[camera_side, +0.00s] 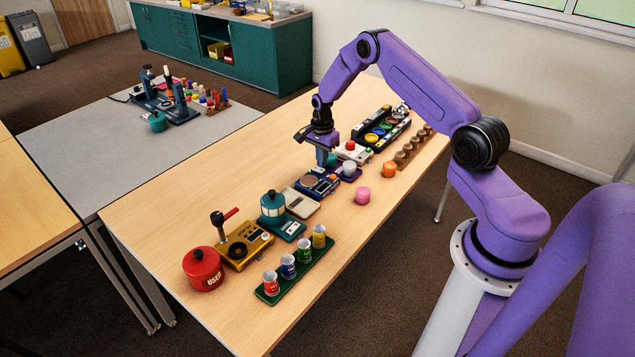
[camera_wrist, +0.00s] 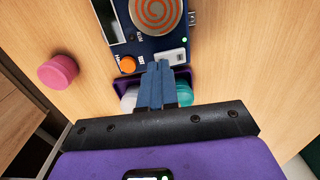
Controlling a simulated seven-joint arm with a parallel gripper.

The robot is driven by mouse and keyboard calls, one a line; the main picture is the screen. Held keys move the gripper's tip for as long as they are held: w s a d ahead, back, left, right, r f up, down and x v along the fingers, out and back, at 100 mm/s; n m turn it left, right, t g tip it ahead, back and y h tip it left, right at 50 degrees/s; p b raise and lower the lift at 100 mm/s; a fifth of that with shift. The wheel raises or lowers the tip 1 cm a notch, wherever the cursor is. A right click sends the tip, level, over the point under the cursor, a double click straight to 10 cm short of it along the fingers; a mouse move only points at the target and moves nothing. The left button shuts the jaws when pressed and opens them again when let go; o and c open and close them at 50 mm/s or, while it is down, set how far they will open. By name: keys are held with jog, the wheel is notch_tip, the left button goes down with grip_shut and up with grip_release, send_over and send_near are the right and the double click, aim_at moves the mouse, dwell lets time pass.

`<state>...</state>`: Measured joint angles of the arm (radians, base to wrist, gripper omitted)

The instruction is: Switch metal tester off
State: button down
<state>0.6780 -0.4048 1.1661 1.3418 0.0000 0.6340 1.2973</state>
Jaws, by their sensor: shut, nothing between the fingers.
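The metal tester appears to be the dark blue box (camera_side: 329,191) with a round copper-coloured disc, in the middle of the wooden table. In the wrist view the box (camera_wrist: 150,49) shows an orange spiral disc, an orange knob (camera_wrist: 127,65), a white switch (camera_wrist: 172,57) and a green light (camera_wrist: 184,40) that looks lit.
A purple tray (camera_side: 349,177) holding small pieces stands close behind the tester. A pale scale (camera_side: 300,204) stands on its other side. A pink cylinder (camera_side: 362,195) and an orange one (camera_side: 389,169) stand nearby. A green rack (camera_side: 294,276) holds several cups. The front right table is clear.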

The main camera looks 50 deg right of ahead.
jog(key=shift+f, duration=0.9)
dwell(0.5)
jog(key=shift+r, duration=3.5)
